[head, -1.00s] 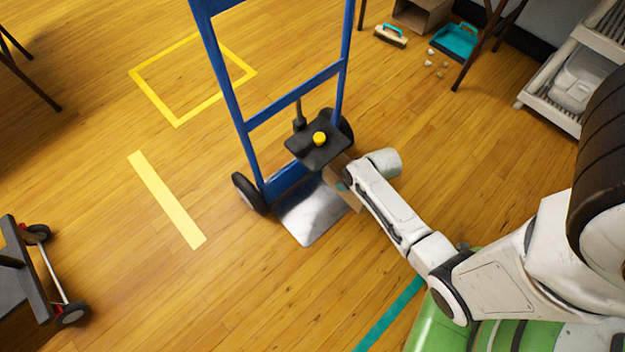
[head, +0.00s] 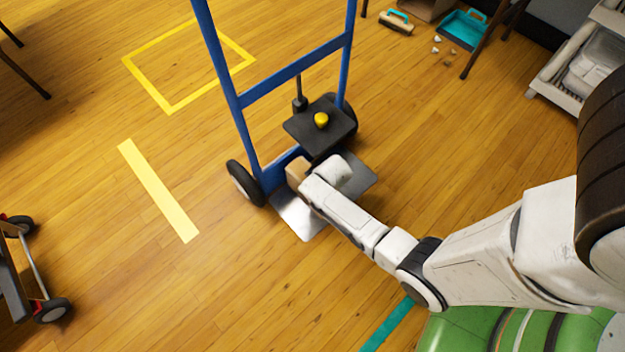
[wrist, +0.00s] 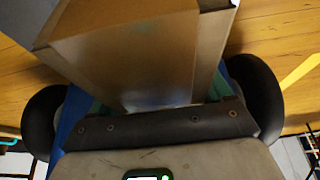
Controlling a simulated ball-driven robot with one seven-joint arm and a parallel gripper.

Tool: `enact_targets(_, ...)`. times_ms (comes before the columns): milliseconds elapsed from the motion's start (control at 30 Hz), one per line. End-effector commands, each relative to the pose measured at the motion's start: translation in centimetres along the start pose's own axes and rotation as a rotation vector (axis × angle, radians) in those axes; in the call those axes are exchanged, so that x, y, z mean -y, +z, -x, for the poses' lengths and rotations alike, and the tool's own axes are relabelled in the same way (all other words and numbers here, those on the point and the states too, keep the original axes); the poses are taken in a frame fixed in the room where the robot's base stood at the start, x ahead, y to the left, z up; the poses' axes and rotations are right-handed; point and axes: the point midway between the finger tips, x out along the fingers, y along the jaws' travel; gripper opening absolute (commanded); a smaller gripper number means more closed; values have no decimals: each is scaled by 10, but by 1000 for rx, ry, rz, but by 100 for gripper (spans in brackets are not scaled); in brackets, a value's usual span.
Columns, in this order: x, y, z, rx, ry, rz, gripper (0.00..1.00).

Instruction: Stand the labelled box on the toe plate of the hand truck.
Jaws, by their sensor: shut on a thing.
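The brown cardboard box (head: 296,171) is mostly hidden behind my arm in the head view. It fills the top of the wrist view (wrist: 125,55), and no label can be made out. My gripper (wrist: 160,97) is shut on it, with teal finger parts at its sides. The blue hand truck (head: 293,77) stands upright. Its silver toe plate (head: 300,219) lies at the floor, partly covered by my arm. The box appears over the toe plate, near the truck's lower blue part. I cannot tell whether its bottom touches the plate.
A dark square plate with a yellow knob (head: 321,120) sits close behind my wrist. A wheeled cart (head: 20,280) stands at the left edge. A teal dustpan (head: 463,29) and a brush (head: 397,23) lie at the back.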

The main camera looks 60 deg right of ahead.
Motion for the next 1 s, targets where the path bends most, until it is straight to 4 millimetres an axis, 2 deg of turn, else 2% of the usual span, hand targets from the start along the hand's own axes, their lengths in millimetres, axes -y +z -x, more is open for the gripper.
enact_targets(33,0,6,-12,2,0,-1,27)
enact_targets(100,0,7,-18,1,0,-1,27)
enact_targets(500,-1,9,-21,0,0,-1,27)
enact_targets(533,-1,9,-20,1,0,-2,81)
enact_targets(733,-1,9,-20,2,0,-1,100)
enact_targets(1000,-1,8,-18,2,0,-1,100)
